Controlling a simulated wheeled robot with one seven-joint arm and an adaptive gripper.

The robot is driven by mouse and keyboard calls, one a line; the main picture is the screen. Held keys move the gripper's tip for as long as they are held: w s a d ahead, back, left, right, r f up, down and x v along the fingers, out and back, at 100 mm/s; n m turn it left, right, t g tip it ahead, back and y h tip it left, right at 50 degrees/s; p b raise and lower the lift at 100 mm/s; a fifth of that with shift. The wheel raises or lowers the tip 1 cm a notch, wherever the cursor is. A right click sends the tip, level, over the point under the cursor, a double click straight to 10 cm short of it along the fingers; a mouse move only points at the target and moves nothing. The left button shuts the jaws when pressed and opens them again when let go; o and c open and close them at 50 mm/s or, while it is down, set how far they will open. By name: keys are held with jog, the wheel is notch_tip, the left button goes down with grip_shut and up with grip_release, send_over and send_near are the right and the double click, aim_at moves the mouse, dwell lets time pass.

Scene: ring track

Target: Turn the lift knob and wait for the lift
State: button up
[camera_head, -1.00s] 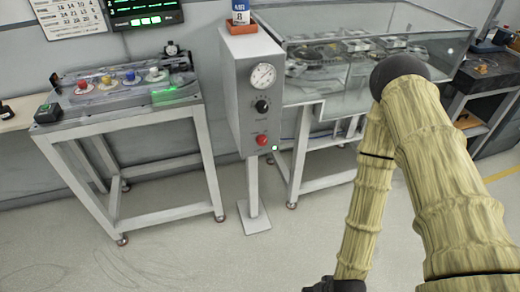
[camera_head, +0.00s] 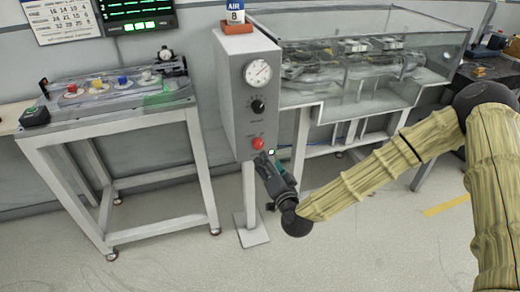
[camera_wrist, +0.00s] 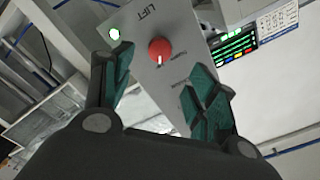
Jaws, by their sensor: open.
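The red lift knob (camera_head: 258,143) is low on the front of the grey control box (camera_head: 232,95). In the wrist view the knob (camera_wrist: 160,50) has a white mark pointing down in the picture, and the word LIFT is beside it. My gripper (camera_head: 266,160) is at the lower front of the box, just below the knob. In the wrist view my gripper (camera_wrist: 164,74) is open, with the knob showing between its green fingers and a little beyond them. Nothing is held. I cannot tell whether any finger touches the box.
A lit lamp (camera_wrist: 114,34) is beside the knob. A black knob (camera_head: 258,107) and a gauge (camera_head: 257,72) are above it. A clear-walled table (camera_head: 370,75) stands right, and a table with coloured buttons (camera_head: 110,118) stands left. The floor in front is clear.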

aim_at(259, 147)
jog(key=x, duration=0.9)
jog(key=shift+w+a+f+p, duration=0.1)
jog(key=shift+w+p, duration=0.15)
jog(key=shift+p, duration=0.05)
jog(key=c, duration=1)
